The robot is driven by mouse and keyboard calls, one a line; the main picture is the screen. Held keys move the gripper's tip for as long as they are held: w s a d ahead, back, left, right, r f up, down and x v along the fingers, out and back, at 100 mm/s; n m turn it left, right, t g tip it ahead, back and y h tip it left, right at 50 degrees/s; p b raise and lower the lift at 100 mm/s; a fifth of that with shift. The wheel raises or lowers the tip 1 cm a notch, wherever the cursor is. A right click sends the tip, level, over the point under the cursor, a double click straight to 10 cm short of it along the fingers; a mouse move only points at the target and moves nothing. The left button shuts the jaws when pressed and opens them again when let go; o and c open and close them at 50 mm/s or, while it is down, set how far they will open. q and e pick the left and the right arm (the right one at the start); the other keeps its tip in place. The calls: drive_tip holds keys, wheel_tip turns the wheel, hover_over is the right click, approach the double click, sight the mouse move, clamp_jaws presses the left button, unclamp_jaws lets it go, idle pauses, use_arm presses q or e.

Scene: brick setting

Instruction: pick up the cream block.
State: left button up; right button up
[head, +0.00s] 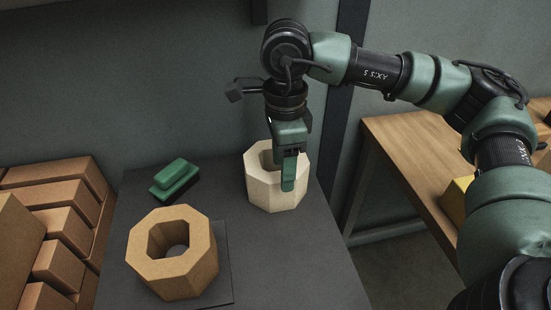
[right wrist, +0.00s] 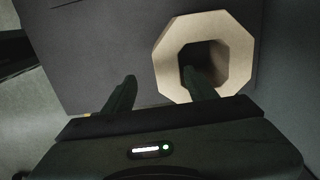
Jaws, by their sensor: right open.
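The cream block (head: 264,193) is an octagonal ring with a hole through its middle. It stands on the dark grey table top, hole facing up. My right gripper (head: 288,176) points down at it, open and empty. In the right wrist view, the gripper (right wrist: 159,80) has one finger over the hole of the cream block (right wrist: 241,54) and the other outside its rim, so one wall lies between them. In the head view a finger hides part of the block's front. I cannot tell how deep the inner finger reaches. My left gripper is not in view.
A tan octagonal ring (head: 202,267) stands at the front left on a thin dark plate (head: 224,290). A green stepped block (head: 173,184) lies behind it. Stacked brown bricks (head: 65,225) are at the left. A wooden bench (head: 420,150) with a yellow object (head: 456,199) is at the right.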

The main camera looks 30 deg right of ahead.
drive_tip(key=shift+w+d+f, duration=0.1)
drive_tip(key=shift+w+d, duration=0.1)
drive_tip(key=shift+w+f, duration=0.1)
drive_tip(key=shift+f, duration=1.15)
drive_tip(key=f, duration=0.5)
drive_tip(key=shift+w, duration=0.2)
clamp_jaws()
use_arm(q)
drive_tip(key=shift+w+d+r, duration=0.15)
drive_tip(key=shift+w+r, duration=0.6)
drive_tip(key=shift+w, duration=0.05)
use_arm(e)
drive_tip(key=shift+r, duration=0.1)
drive_tip(key=shift+w+r, duration=0.1)
drive_tip(key=shift+w, duration=0.05)
